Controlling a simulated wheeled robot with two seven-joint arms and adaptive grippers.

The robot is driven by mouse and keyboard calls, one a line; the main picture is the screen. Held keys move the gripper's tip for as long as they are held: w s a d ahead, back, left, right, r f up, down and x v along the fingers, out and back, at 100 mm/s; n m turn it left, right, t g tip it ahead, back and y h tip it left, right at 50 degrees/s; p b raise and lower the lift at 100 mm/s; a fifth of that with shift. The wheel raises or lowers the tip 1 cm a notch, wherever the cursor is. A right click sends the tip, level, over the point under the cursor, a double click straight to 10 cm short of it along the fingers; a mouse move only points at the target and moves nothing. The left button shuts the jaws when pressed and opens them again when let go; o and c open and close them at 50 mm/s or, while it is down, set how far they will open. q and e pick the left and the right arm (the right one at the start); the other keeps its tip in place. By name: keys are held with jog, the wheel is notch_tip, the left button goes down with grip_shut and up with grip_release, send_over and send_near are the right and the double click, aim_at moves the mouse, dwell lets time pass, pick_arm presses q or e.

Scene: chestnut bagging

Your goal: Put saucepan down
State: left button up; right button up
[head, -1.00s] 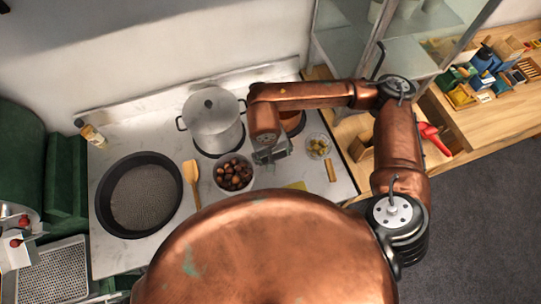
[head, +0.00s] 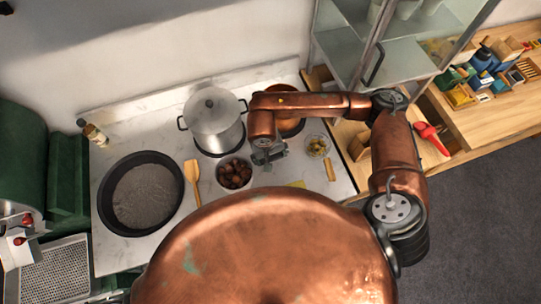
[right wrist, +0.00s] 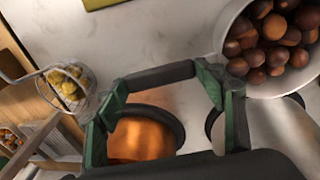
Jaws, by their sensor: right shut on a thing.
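The copper saucepan (head: 285,88) is at the back right of the white worktop, partly hidden by my right arm. Its copper surface also shows in the right wrist view (right wrist: 140,138), with a dark round edge beside it. I cannot tell whether the saucepan touches the hob. My left gripper is out of view.
A lidded steel pot (head: 214,115) stands left of the saucepan. A bowl of chestnuts (head: 235,174), a wooden spatula (head: 193,180) and a large black pan (head: 112,212) lie farther left. A glass-fronted cabinet (head: 400,60) is near my right arm.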

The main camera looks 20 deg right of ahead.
jog(key=o, duration=2)
jog(key=shift+c, duration=0.2)
jog(key=shift+r+p, duration=0.2)
jog(key=shift+p, duration=0.1)
notch_tip(320, 180, up, 12)
jog(key=s+a+b, duration=0.1)
jog(key=b, duration=0.1)
jog(key=shift+s+a+f, duration=0.15)
jog(key=shift+a, duration=0.2)
